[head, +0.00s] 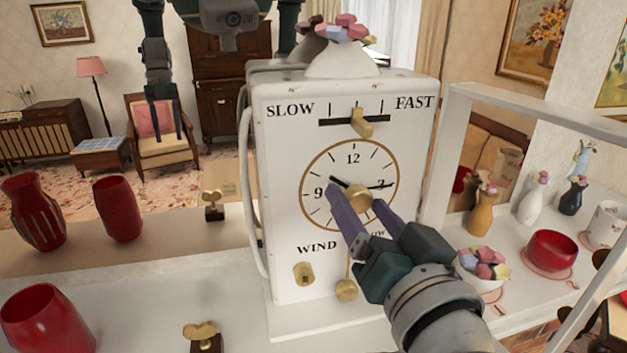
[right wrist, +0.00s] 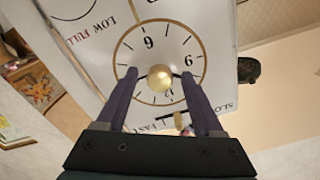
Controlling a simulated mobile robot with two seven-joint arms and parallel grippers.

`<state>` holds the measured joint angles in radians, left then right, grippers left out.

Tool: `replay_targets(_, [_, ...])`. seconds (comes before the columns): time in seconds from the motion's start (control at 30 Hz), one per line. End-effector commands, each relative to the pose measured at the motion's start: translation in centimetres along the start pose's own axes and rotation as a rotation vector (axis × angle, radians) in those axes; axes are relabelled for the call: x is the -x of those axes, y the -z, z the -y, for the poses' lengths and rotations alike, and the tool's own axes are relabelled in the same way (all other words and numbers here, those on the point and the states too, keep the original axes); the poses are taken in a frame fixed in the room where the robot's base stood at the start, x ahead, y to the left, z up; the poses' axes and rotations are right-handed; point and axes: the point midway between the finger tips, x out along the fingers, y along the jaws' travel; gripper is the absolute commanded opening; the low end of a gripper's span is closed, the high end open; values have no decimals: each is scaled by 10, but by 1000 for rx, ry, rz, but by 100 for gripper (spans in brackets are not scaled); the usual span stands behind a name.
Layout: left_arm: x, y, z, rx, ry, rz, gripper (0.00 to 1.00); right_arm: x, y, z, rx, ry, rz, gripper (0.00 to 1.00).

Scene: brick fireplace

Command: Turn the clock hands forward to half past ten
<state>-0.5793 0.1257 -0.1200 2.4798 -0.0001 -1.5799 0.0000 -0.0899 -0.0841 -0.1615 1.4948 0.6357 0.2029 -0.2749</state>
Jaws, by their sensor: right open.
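The white clock (head: 280,180) stands upright on the shelf. Its round dial (head: 352,155) has a gold rim. The short dark hand (head: 338,182) points left and slightly up, between 9 and 10; the long thin hand (head: 382,186) points right, near 3. A brass knob (head: 357,196) sits at the dial's centre. My right gripper (head: 352,203) is open, its purple fingers on either side of the knob and hiding the lower dial. In the right wrist view the knob (right wrist: 160,77) lies between the spread fingers (right wrist: 160,85). Whether they touch it is unclear. My left gripper shows only as a mirror reflection.
A red vase (head: 45,318) and a brass key (head: 205,332) stand to the left. A flower bowl (head: 483,268) and red bowl (head: 552,250) stand to the right. A mirror is behind.

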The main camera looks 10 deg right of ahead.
Motion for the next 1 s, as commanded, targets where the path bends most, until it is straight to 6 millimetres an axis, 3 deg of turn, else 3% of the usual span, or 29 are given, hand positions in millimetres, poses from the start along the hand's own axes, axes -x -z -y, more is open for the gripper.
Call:
replay_targets(0.27, [0, 0, -1, 3, -2, 0, 50, -1, 0, 0, 0, 0, 1, 69])
replay_targets(0.87, [0, 0, -3, 9, -8, -1, 50, -1, 0, 0, 0, 0, 1, 2])
replay_targets(1.0, [0, 0, -2, 8, -7, -1, 50, -1, 0, 0, 0, 0, 1, 0])
